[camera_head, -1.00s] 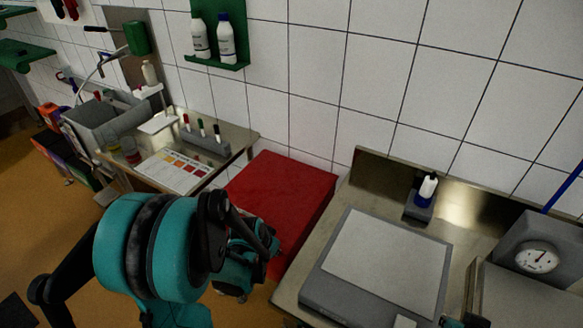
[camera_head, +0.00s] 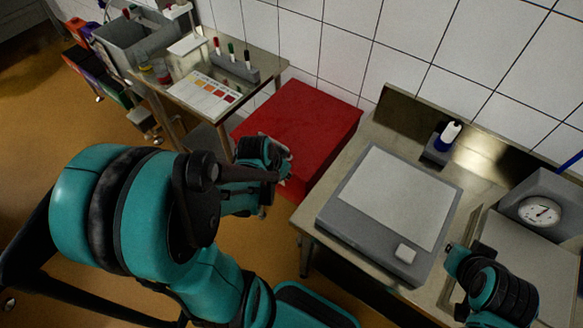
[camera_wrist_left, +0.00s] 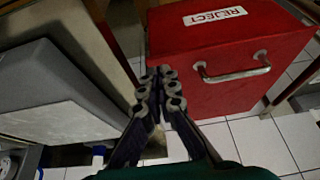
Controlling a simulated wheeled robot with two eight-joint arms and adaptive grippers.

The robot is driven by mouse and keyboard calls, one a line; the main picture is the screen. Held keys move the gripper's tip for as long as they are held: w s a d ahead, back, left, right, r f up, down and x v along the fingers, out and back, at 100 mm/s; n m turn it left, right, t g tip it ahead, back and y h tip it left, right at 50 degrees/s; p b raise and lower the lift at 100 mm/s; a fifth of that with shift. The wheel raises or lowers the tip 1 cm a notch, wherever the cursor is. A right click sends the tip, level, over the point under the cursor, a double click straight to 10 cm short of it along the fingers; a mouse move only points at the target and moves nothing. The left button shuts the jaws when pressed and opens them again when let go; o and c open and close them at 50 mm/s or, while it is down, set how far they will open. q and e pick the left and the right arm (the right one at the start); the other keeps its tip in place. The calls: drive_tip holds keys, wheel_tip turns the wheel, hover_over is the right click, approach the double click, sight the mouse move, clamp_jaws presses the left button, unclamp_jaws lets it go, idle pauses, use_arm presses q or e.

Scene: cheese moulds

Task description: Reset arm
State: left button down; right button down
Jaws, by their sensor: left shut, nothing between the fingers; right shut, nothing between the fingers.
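My left arm reaches in from the left in the head view. Its gripper (camera_head: 280,165) is just in front of the red box, with its fingers partly hidden by the wrist. In the left wrist view the left gripper's fingers (camera_wrist_left: 160,88) are together and empty, apart from the red reject box (camera_wrist_left: 225,75) behind them. My right gripper (camera_head: 450,252) is at the lower right, beside the grey slab on the steel table, shut and small in view.
The red box (camera_head: 305,120) stands between the side table with a colour chart (camera_head: 205,92) and the steel table (camera_head: 390,130). The grey slab (camera_head: 395,200) lies on the steel table. A dial scale (camera_head: 540,211) is at the right. Orange floor is open at the left.

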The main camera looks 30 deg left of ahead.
use_arm(q)
drive_tip(key=shift+s+r, duration=0.4)
drive_tip(key=shift+s, duration=0.05)
drive_tip(key=s+d+r+t+b, duration=0.2)
drive_tip(key=s+d+r, duration=0.1)
drive_tip(key=d+r, duration=0.6)
drive_tip(key=shift+s+d+r+n, duration=0.25)
drive_tip(key=shift+d+r+n, duration=0.15)
drive_tip(key=shift+d, duration=0.3)
